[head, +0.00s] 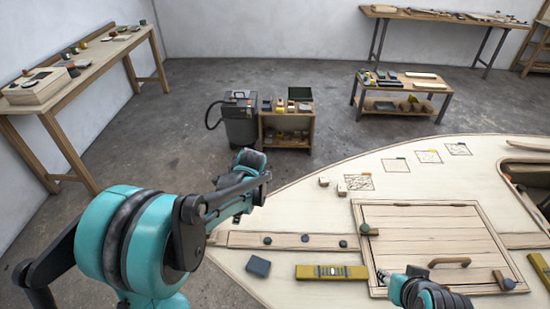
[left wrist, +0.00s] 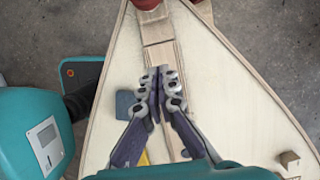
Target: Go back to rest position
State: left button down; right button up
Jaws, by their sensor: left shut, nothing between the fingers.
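My left gripper (head: 243,196) is raised over the left end of the pale plywood hull (head: 310,210), on an arm from the left. In the left wrist view its two grey fingers (left wrist: 160,80) are together with nothing between them. Below them runs a wooden strip (left wrist: 159,47); a blue block (left wrist: 125,103) lies beside it. A teal and dark part of my right arm (head: 428,291) shows at the bottom of the head view, low over the hull near the hatch; its fingers cannot be made out clearly.
The hull holds a wooden hatch panel (head: 425,226) with a handle, a yellow level (head: 331,272) and small blocks (head: 342,189). A workbench (head: 88,65) stands left. A dark vacuum (head: 240,122) and small cart (head: 287,127) stand behind the hull. Grey floor is clear between them.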

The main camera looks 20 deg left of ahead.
pick_arm(q)
jog(key=s+d+r+n+t+h, duration=0.2)
jog(key=s+d+r+n+t, duration=0.5)
jog(key=s+n, duration=0.5)
notch_tip(320, 180, up, 2)
jog(key=d+n, duration=0.2)
jog(key=n, duration=0.1)
jog(key=shift+r+t+h, duration=0.25)
jog(key=shift+t+h, duration=0.15)
